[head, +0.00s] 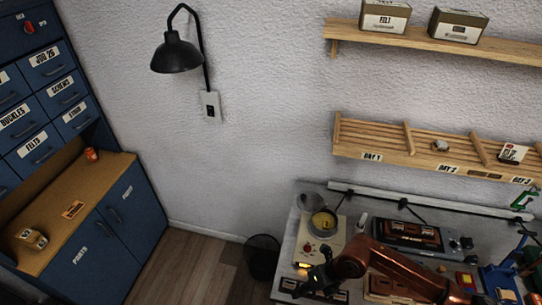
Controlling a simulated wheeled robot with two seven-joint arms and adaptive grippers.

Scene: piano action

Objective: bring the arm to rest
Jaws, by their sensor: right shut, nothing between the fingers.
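My right arm (400,274), copper-brown, comes in from the lower right over the workbench. Its black right gripper (309,284) is shut and holds nothing. It is over the front left part of the bench, just in front of a cream device with a round dial (322,238). Dark items on the bench lie below and beside the gripper; whether it touches them I cannot tell. My left gripper is not in view.
The workbench (287,250) also bears a dark case (408,234) and a blue holder (500,280) at right. A black bin (262,256) stands left of it. A blue cabinet (125,222) is at far left, with bare floor between. A slotted shelf (390,140) hangs above.

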